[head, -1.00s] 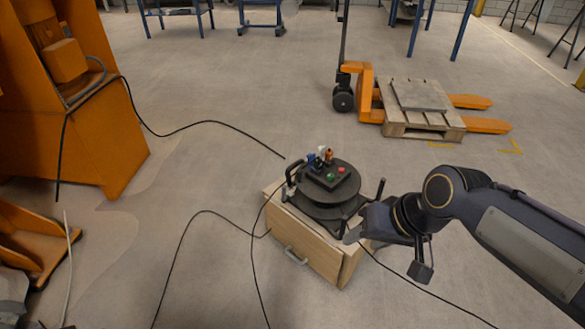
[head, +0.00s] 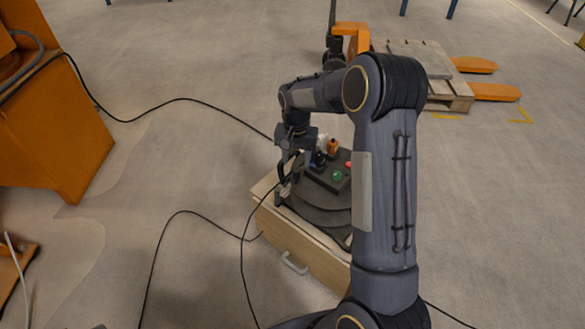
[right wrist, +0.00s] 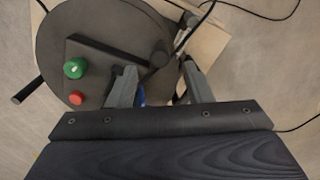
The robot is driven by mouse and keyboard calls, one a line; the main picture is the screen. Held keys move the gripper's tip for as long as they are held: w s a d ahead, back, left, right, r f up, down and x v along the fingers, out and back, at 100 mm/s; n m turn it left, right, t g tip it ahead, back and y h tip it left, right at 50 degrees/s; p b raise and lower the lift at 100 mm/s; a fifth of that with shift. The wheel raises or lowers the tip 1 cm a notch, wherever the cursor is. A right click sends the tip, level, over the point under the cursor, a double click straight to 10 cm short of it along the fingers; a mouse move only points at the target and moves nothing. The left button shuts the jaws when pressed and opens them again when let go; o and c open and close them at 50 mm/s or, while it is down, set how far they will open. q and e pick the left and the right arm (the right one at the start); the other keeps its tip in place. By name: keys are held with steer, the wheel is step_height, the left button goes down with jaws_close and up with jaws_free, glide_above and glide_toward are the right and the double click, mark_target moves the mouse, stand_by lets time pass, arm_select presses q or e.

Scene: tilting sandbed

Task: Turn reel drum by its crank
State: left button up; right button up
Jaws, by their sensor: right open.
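The dark round reel drum (head: 312,207) lies flat on a wooden box (head: 270,225); my right arm hides its right side in the head view. In the right wrist view the drum (right wrist: 115,18) fills the upper left, with a dark bar (right wrist: 110,52) across it. A round dark knob (right wrist: 160,54), possibly the crank grip, stands near the drum's edge. My right gripper (head: 289,176) is at the drum's left edge, pointing down. In the right wrist view its fingers (right wrist: 160,84) are apart, with the knob just beyond the gap. I cannot tell any contact. My left gripper is out of view.
A green button (head: 337,176) and other small fittings sit on top of the drum. Black cables (head: 165,235) cross the floor. An orange machine (head: 60,135) stands left; a pallet (head: 440,88) on an orange truck stands behind. Open floor lies right.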

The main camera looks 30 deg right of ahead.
mark_target(297, 169)
step_height(297, 169, down, 6)
steer(key=shift+r+b, duration=0.1)
steer(key=shift+b, duration=0.75)
jaws_close()
